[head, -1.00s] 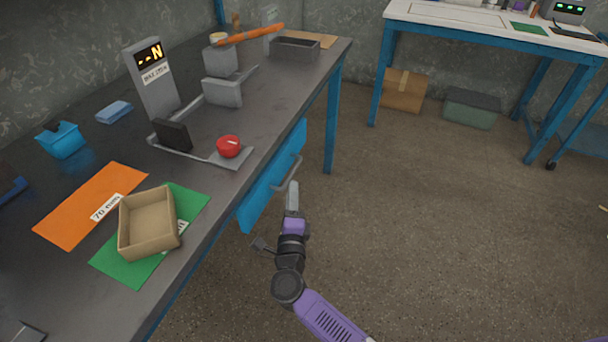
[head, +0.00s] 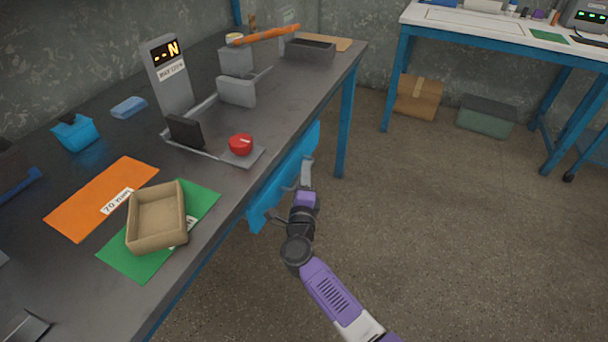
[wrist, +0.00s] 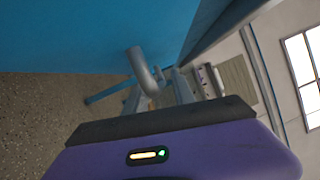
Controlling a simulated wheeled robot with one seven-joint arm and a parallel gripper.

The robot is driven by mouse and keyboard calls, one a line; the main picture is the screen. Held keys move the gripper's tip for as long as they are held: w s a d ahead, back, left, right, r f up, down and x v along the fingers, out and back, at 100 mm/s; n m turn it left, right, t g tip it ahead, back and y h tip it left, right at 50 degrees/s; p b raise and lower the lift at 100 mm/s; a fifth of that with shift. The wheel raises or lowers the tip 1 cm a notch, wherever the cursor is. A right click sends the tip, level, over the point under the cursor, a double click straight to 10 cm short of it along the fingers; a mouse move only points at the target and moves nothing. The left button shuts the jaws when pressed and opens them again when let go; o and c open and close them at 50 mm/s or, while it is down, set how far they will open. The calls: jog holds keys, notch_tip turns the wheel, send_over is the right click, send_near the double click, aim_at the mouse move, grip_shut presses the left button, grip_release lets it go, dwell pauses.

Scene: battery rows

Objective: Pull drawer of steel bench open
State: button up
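The steel bench (head: 215,205) runs along the left of the head view, with a dark grey top. Its blue drawer front (head: 283,178) is under the right edge and looks flush with the bench. It fills the upper left of the wrist view (wrist: 60,35). My gripper (head: 307,162) is beside the drawer front, at its handle. In the wrist view the grey bar handle (wrist: 139,66) reaches down between the two fingers of my gripper (wrist: 160,88). The fingers stand apart with the bar between them. In the head view my gripper mostly hides the handle.
On the bench are a force gauge stand (head: 169,75), a red knob (head: 241,144), a cardboard tray (head: 157,217) and a grey bin (head: 310,48). A blue bench leg (head: 346,125) stands beyond the drawer. The floor (head: 440,220) to the right is clear.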

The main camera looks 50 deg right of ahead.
grip_shut()
dwell(1.2)
